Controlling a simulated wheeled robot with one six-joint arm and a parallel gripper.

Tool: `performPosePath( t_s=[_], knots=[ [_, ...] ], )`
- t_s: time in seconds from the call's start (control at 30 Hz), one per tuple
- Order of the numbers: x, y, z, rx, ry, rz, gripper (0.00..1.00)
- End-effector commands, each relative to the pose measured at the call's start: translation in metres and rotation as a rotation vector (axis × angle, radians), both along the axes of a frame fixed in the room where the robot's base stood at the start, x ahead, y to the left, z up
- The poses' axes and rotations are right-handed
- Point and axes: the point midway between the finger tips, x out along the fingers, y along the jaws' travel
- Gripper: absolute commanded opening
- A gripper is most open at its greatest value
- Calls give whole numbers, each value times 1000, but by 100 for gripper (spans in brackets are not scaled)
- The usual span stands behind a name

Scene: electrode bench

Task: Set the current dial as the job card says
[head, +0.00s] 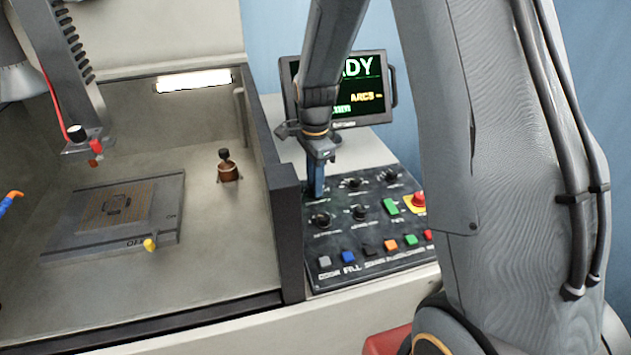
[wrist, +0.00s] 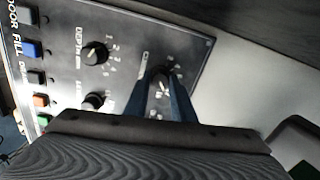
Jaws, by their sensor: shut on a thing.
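The black control panel (head: 340,262) carries several round dials. In the head view my gripper (head: 316,192) points down at the dial at the panel's upper left, and its fingers hide that dial. In the wrist view my gripper (wrist: 163,90) has its two blue fingers on either side of a black dial (wrist: 161,84), shut on it. Only part of that dial's label and scale shows, so I cannot read its name or setting. The depth dial (wrist: 96,53) shows beside it. I make out no job card in either view.
The monitor (head: 345,90) behind my arm is partly hidden; green "ADY" shows. Coloured buttons line the panel's front, including a blue one (head: 349,257). A red stop button (head: 419,200) is at its right. The open tank (head: 285,225) has a dark wall just left of the panel.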

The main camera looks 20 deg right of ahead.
Motion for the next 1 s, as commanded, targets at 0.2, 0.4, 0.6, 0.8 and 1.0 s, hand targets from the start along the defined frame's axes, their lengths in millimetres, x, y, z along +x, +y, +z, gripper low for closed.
performPosePath(
  t_s=[0.2, 0.4, 0.6, 0.8, 1.0],
  knots=[
    [1, 0, 1, 0, -3, -177, 0],
    [1, 0, 1, 0, -3, -298, 0],
    [1, 0, 1, 0, -3, -373, 0],
    [1, 0, 1, 0, -3, -403, 0],
    [1, 0, 1, 0, -3, -408, 0]
  ],
)
